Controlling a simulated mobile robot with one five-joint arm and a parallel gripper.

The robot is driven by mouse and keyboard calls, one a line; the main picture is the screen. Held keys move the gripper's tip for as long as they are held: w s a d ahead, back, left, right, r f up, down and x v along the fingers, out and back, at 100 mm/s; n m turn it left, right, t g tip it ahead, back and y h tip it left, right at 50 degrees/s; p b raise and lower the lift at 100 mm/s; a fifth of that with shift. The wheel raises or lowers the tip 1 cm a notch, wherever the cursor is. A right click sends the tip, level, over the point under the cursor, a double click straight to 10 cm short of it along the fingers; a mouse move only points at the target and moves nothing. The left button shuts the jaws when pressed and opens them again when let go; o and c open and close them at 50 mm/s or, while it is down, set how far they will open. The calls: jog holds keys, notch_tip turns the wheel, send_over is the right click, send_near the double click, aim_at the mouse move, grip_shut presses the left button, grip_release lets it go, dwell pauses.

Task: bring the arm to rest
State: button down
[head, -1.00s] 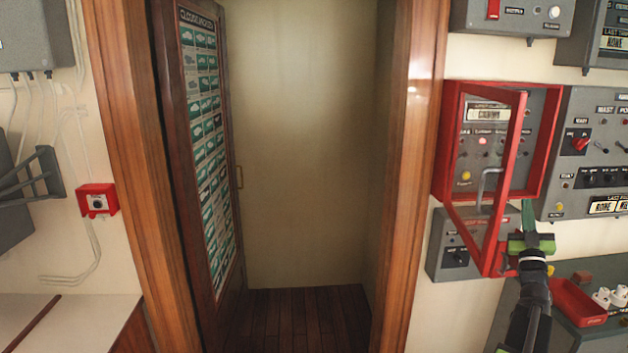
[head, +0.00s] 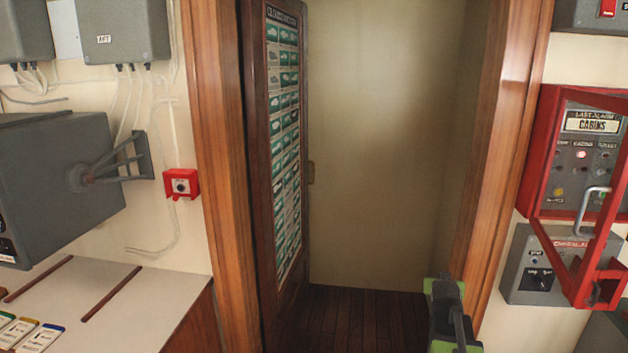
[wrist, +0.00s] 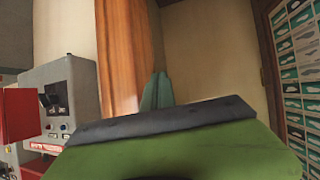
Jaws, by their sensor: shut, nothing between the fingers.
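My gripper (head: 447,290) shows low in the head view, in front of the dark plank floor and the right side of the doorway. It is seen from behind, and its fingertips are hard to make out there. In the wrist view its teal fingers (wrist: 157,90) are together with nothing between them, above the green gripper body. The gripper is apart from the red-framed alarm cabinet (head: 529,170) on the right wall, whose door stands open with a grey handle.
The doorway has a wooden frame (head: 504,130) and a dark-framed green-and-white chart (head: 284,140). A grey control box (head: 522,268) is below the cabinet; it also shows in the wrist view (wrist: 75,90). A white counter (head: 140,318) and grey box (head: 50,190) are at left.

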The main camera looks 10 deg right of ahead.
jog(key=s+a+f+n+g+y, duration=0.1)
jog(key=a+f+g+y, duration=0.15)
jog(key=a, duration=0.45)
jog(key=s+a+f+n+g+y, duration=0.1)
jog(key=a+f, duration=0.3)
jog(key=a, duration=0.4)
jog(key=s+a+f+n+g+y, duration=0.1)
jog(key=s+a+f+g, duration=0.1)
jog(key=s+a, duration=0.5)
jog(key=s+a+f+n+g+y, duration=0.2)
jog(key=s+a, duration=0.5)
jog(key=a, duration=0.8)
jog(key=shift+s+a+f+n+g, duration=0.15)
jog(key=shift+s+f+n+g, duration=0.15)
jog(key=shift+f+g, duration=0.65)
jog(key=shift+r+g, duration=0.3)
